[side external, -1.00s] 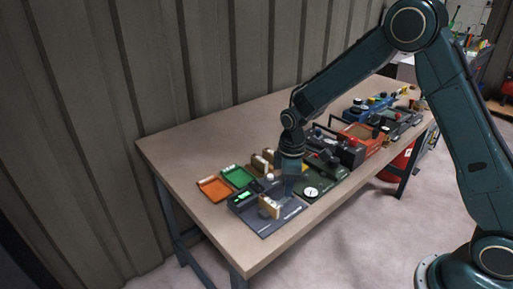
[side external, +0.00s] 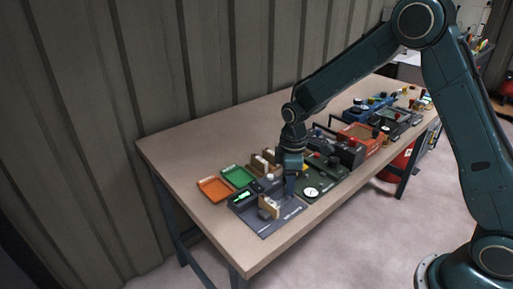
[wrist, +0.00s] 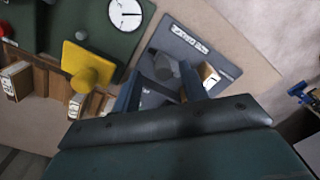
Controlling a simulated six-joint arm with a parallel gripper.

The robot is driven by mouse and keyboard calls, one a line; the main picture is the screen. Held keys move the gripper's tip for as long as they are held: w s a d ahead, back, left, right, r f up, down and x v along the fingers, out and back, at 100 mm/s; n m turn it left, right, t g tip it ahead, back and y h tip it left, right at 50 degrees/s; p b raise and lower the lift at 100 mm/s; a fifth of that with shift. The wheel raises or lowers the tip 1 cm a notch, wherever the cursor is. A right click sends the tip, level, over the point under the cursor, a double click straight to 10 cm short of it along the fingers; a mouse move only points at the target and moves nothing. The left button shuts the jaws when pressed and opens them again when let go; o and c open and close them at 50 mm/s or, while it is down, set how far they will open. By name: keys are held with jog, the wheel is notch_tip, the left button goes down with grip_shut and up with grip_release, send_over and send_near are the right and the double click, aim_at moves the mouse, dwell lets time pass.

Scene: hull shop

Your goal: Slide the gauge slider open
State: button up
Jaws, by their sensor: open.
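A grey board (side external: 282,222) with a white label lies near the bench's front edge; it also shows in the wrist view (wrist: 222,64). On it are a dark unit with a green-lit display (side external: 242,197), a small tan block (side external: 270,202) and a grey knob-like piece (wrist: 166,66). I cannot tell for sure which part is the gauge slider. My gripper (side external: 290,194) points down over the board's right side. In the wrist view its open fingers (wrist: 160,84) are on either side of the grey piece; contact is not clear. The fingers hide part of the board.
Orange (side external: 214,189) and green (side external: 237,177) trays lie behind. Red and blue devices stand farther right. The bench's left end is clear.

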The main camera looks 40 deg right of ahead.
notch_tip(320, 180, up, 12)
jog(key=shift+r, duration=0.25)
dwell(0.3)
jog(key=s+d+r+m+t, duration=0.1)
jog(key=s+r+m+t, duration=0.25)
jog(key=s+r, duration=0.8)
jog(key=s+f+m+t, duration=0.2)
jog(key=s+m, duration=0.3)
jog(key=s, duration=1)
jog(key=shift+d, duration=0.3)
